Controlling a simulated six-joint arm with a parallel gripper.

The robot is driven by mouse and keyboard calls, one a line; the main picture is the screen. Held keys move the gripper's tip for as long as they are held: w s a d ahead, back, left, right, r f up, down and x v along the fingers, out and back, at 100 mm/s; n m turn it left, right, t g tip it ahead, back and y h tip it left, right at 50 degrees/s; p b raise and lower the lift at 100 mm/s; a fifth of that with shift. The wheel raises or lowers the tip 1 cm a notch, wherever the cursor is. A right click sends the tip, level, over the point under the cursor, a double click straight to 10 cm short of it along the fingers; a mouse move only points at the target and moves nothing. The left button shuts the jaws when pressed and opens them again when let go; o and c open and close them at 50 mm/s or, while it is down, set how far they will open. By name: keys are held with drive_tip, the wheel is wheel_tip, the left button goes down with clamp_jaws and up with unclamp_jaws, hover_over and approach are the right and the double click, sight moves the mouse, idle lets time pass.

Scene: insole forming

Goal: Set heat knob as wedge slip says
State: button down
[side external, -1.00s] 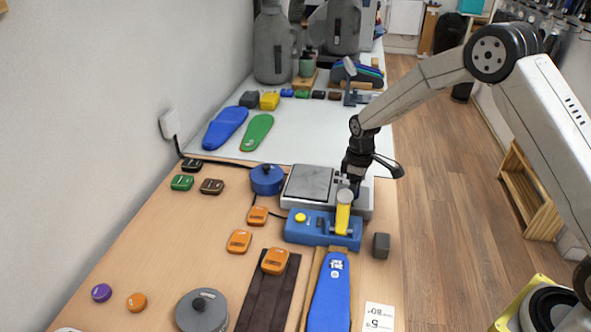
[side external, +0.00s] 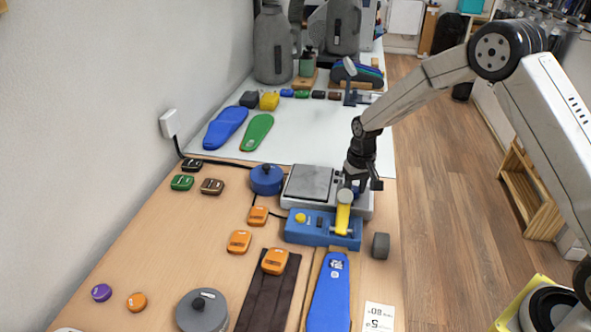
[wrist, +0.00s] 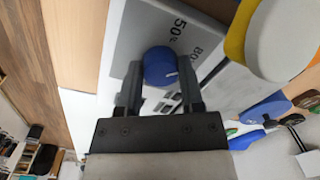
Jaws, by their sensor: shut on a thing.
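The heat knob (wrist: 160,66) is a blue round knob with a small white mark, on a grey panel printed with "50" and partly hidden lettering. My gripper (wrist: 160,75) has one finger on each side of it and is shut on it. In the side external view my gripper (side external: 355,183) is at the right end of the grey hot plate (side external: 308,184), and hides the knob. A white slip (side external: 379,317) with "5" and "80" printed upside down lies at the bottom right, cut by the frame edge.
A blue press with a yellow lever (side external: 342,219) stands just in front of the plate. A dark grey block (side external: 381,246) is to its right. A blue insole (side external: 330,295), orange pieces (side external: 239,241) and a grey lidded pot (side external: 202,310) lie nearer.

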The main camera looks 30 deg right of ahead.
sight(356, 190)
drive_tip(key=shift+m, duration=1.1)
drive_tip(key=shift+c, duration=1.2)
unclamp_jaws()
drive_tip(key=shift+r, duration=0.15)
drive_tip(key=shift+s+d+r, duration=0.1)
drive_tip(key=shift+d+r, duration=0.05)
drive_tip(key=shift+r, duration=3.6)
drive_tip(key=shift+s, duration=0.15)
drive_tip(key=s+a+r+n+t, duration=0.1)
drive_tip(key=s+n, duration=0.1)
drive_tip(key=s, duration=0.8)
drive_tip(key=s+a+n+t, duration=0.1)
drive_tip(key=s+a+n, duration=0.1)
drive_tip(key=s, duration=0.9)
drive_tip(key=shift+a+r+n+h, duration=0.15)
drive_tip(key=shift+r+n+h, duration=0.15)
drive_tip(key=shift+r+n, duration=0.15)
